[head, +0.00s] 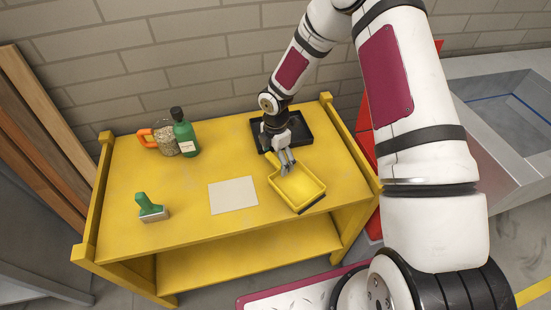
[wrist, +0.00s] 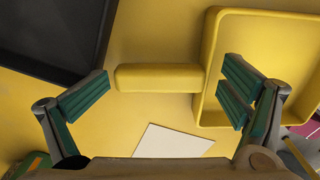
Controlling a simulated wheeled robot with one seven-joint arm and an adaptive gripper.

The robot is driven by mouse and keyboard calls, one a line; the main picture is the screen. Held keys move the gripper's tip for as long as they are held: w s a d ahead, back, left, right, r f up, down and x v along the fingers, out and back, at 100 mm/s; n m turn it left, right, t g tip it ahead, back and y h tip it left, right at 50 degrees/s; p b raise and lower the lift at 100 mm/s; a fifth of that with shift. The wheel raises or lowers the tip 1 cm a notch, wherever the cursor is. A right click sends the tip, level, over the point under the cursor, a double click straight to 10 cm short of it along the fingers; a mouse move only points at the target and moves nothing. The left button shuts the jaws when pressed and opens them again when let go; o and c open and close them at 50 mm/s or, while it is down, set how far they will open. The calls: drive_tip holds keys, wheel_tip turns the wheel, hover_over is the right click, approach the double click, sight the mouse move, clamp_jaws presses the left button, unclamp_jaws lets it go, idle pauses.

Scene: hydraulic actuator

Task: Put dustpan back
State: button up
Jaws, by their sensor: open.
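The yellow dustpan (head: 299,188) lies on the right part of the yellow workbench. In the wrist view its tray (wrist: 275,25) is at the upper right and its handle (wrist: 158,77) points left. My gripper (head: 287,162) is over the handle end of the dustpan. In the wrist view my gripper (wrist: 170,95) is open, with one finger on each side of the picture and the handle showing between them. The right finger overlaps the tray in the picture. I cannot tell whether it touches. A black tray (head: 296,130) lies behind my gripper, and its edge shows in the wrist view (wrist: 60,35).
The yellow workbench (head: 185,225) carries a white sheet (head: 233,195), a green-handled brush (head: 150,208), a green bottle (head: 185,137) and a jar with an orange handle (head: 165,139). A raised rail (head: 348,145) edges the bench's right side. The front middle is clear.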

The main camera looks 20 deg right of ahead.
drive_tip(key=s+d+r+m+t+h, duration=0.1)
drive_tip(key=s+d+r+m, duration=0.2)
drive_tip(key=r, duration=0.8)
drive_tip(key=s+r+m, duration=0.4)
drive_tip(key=r, duration=0.6)
drive_tip(key=s+d+r+m+t+h, duration=0.1)
drive_tip(key=s+d+r+m, duration=0.2)
drive_tip(key=r, duration=0.8)
drive_tip(key=s+a+r+m+t+y, duration=0.1)
drive_tip(key=s+r+m, duration=0.3)
drive_tip(key=s, duration=0.5)
drive_tip(key=s+r+m+t+y, duration=0.1)
drive_tip(key=s+r+m, duration=0.3)
drive_tip(key=s+m, duration=0.4)
drive_tip(key=shift+s+a+r+t, duration=0.15)
drive_tip(key=shift+s+a+t, duration=0.25)
drive_tip(key=shift+s, duration=0.6)
drive_tip(key=shift+c, duration=0.3)
